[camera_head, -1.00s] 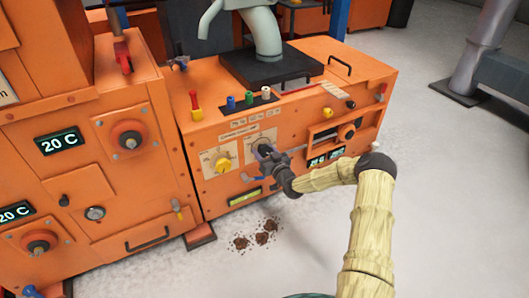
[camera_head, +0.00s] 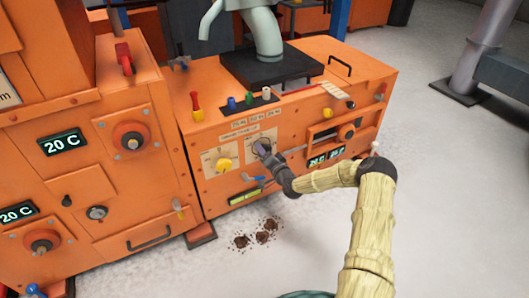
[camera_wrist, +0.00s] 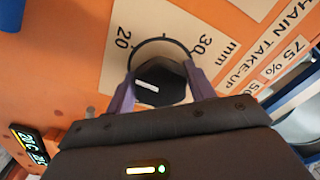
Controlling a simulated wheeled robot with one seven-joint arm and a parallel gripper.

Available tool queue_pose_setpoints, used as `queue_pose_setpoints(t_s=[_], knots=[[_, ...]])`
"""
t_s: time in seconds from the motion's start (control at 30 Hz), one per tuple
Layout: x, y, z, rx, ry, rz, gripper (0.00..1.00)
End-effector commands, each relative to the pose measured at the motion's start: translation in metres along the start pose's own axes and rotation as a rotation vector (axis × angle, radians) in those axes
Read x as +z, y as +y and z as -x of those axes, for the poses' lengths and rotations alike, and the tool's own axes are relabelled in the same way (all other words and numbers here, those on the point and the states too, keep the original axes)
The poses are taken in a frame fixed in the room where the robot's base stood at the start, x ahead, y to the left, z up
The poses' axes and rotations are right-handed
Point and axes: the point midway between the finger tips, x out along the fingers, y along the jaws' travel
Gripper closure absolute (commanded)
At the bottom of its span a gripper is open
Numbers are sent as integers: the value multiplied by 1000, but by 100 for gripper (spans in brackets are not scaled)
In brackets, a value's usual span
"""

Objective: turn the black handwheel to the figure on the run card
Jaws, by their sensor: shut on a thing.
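The black handwheel (camera_wrist: 162,86) is in the wrist view, a dark faceted body with a short white mark, inside a dark ring on a cream scale plate (camera_wrist: 235,22). The two purple fingers of my gripper (camera_wrist: 159,76) are shut on the wheel's sides. In the head view my gripper (camera_head: 264,150) is against the orange machine's front, largely covering the wheel. I cannot read the exact setting. A white card (camera_head: 7,91) is cut off at the left edge, its text unreadable.
A yellow knob (camera_head: 223,164) sits on the plate left of my gripper, with a blue-handled valve (camera_head: 253,178) below. A slotted panel (camera_head: 335,133) and lit displays (camera_head: 326,157) are to the right. Brown spill (camera_head: 262,237) lies on the floor.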

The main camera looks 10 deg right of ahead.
Motion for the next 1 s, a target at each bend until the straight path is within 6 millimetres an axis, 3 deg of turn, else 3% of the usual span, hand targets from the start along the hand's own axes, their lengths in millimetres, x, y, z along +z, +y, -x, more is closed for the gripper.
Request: queue_pose_setpoints(t_s=[0.4,0.97,1.0], knots=[[0,0,0,1,0,-262,69],[-1,-1,-1,-1,1,-305,69],[-1,-1,-1,0,1,-305,42]])
